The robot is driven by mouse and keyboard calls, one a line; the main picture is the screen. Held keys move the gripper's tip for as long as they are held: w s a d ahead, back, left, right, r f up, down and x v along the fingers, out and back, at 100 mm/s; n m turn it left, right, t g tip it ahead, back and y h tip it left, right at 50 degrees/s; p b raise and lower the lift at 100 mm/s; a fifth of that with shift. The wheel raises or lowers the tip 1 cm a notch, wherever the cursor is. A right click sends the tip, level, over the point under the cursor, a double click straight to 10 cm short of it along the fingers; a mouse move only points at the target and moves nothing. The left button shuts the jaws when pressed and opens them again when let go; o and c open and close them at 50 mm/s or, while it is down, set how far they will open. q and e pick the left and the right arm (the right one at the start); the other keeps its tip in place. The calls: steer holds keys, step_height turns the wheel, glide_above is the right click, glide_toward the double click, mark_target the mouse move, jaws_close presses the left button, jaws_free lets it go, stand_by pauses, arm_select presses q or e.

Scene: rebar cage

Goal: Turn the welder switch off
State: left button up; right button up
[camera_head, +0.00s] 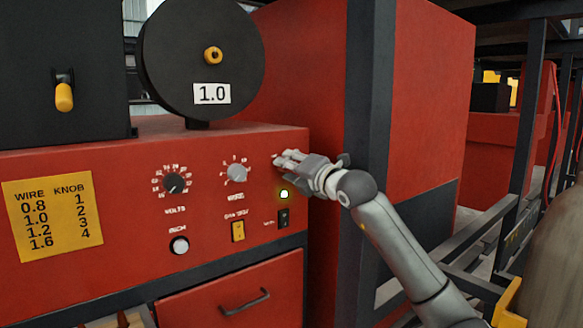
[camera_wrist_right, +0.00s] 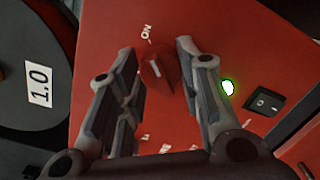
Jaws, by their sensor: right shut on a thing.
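The welder's red front panel (camera_head: 120,165) fills the lower left of the head view. The welder switch is a red rotary knob (camera_wrist_right: 160,72) with the label ON beside it in the wrist view. My right gripper (camera_head: 287,160) is at the panel's upper right and hides the knob in the head view. In the wrist view my right gripper (camera_wrist_right: 157,55) has a finger on each side of the knob and is shut on it. A green lamp (camera_head: 284,194) below the gripper is lit; it also shows in the wrist view (camera_wrist_right: 228,87). My left gripper is not in view.
A black rocker switch (camera_head: 283,218) sits under the lamp, and a yellow switch (camera_head: 238,231) is to its left. Two dials, a white button (camera_head: 179,245) and a yellow wire chart (camera_head: 53,215) are further left. A black spool (camera_head: 200,55) marked 1.0 stands on top.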

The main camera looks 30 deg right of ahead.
steer(key=n+y+b, duration=0.1)
steer(key=n+b, duration=0.3)
steer(key=n, duration=0.5)
steer(key=n+t+b, duration=0.1)
steer(key=n+b, duration=0.2)
steer(key=n, duration=0.7)
steer(key=shift+d+y+b, duration=0.1)
steer(key=shift+y+b, duration=0.25)
steer(key=shift+y, duration=0.05)
stand_by(0.5)
steer(key=o, duration=1)
steer(key=shift+o, duration=0.2)
steer(key=shift+f, duration=0.1)
